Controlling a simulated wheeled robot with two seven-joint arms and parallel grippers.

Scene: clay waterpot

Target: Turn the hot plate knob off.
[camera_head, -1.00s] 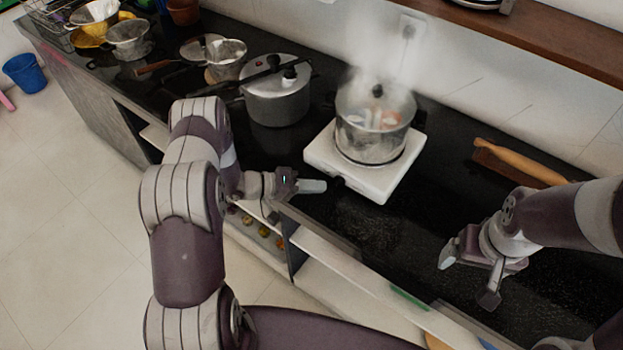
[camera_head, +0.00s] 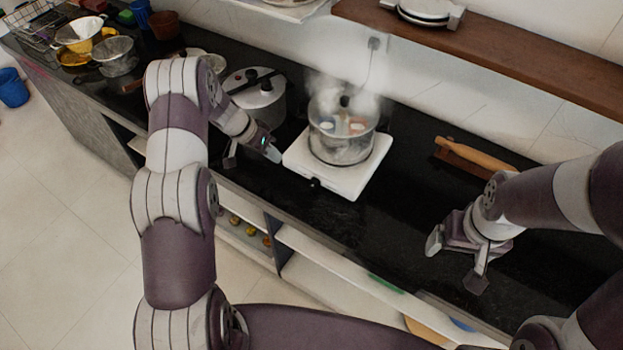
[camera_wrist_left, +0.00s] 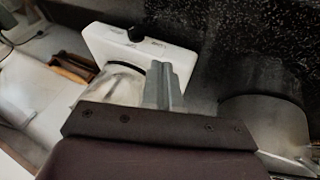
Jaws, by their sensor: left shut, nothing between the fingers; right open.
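The hot plate (camera_head: 352,187) is a white slab on the black counter, with a steaming lidded glass pot (camera_head: 340,146) on it. Its small black knob (camera_head: 315,182) is on the front side; its turn angle is too small to read. In the left wrist view the knob (camera_wrist_left: 136,33) stands out from the white hot plate (camera_wrist_left: 103,43). My left gripper (camera_head: 273,154) is shut and empty, at the hot plate's left edge, apart from the knob. Its closed fingers show in the left wrist view (camera_wrist_left: 162,82). My right gripper (camera_head: 455,262) is open and empty over the counter at right.
A pressure cooker (camera_head: 262,100) stands close behind my left gripper and shows in the left wrist view (camera_wrist_left: 265,125). A rolling pin (camera_head: 478,155) lies right of the hot plate. A wooden shelf (camera_head: 490,55) hangs above. The counter before the hot plate is clear.

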